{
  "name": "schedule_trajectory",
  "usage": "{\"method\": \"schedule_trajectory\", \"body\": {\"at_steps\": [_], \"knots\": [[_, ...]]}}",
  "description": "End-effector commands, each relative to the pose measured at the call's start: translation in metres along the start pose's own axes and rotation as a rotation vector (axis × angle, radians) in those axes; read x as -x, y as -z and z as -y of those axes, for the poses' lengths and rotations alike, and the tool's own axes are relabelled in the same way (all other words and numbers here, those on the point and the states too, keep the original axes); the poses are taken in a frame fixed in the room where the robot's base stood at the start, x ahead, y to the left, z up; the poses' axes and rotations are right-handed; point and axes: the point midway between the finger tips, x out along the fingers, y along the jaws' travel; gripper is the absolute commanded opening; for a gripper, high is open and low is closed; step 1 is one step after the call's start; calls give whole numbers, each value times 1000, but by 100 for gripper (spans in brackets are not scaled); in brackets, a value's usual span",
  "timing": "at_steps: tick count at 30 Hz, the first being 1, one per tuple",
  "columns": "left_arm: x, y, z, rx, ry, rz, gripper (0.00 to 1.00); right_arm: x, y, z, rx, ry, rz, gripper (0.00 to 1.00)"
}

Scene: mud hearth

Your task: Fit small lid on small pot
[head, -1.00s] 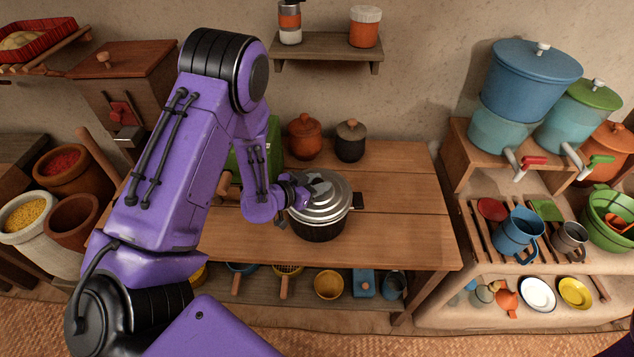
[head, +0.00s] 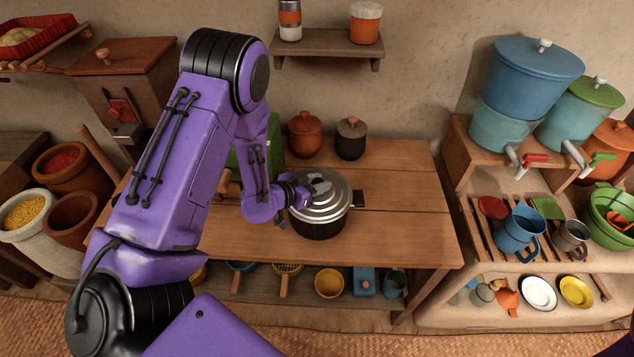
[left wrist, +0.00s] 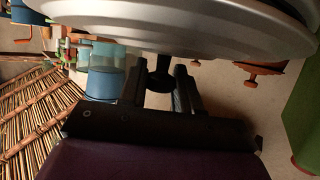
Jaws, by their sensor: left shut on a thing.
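The silver stepped lid (head: 330,204) is at the top of the dark small pot (head: 320,229), which stands on the wooden table. The lid looks level and covers the pot's mouth; I cannot tell whether its rim is fully seated. A dark side handle (head: 358,199) shows at the right. My left gripper (head: 314,186) reaches in from the left and is shut on the lid's knob, which it mostly hides. In the left wrist view the lid (left wrist: 190,25) fills the top, with its dark knob (left wrist: 158,80) between the fingers. My right gripper is not in view.
An orange lidded pot (head: 305,136) and a dark lidded jar (head: 351,140) stand at the table's back. A green object (head: 243,160) is behind my left arm. The table's right side is clear. A rack with mugs (head: 519,232) stands further right.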

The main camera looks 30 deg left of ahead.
Motion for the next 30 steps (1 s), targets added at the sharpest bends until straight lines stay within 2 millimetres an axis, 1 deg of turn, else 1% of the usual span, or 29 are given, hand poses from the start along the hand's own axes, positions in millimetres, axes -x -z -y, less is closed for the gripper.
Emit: {"method": "schedule_trajectory", "body": {"at_steps": [4, 14, 15, 17, 23, 24, 26, 30], "knots": [[-2, -3, 0, 0, 0, 0, 0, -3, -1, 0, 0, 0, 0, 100], [-2, -3, 0, 0, 0, -1, 0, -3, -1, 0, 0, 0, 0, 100], [-2, -3, 0, 0, 0, -1, 42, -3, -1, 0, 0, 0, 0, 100], [-2, -3, 0, 0, 0, -1, 62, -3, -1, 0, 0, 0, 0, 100], [-2, -3, 0, 0, 0, 0, 62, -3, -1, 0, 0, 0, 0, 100], [-2, -4, 0, 0, 0, 0, 69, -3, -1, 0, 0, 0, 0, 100], [-2, -4, 0, 0, 0, 0, 88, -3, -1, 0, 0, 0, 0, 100], [-2, -4, 0, 0, 0, 0, 88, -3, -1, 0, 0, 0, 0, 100]]}}
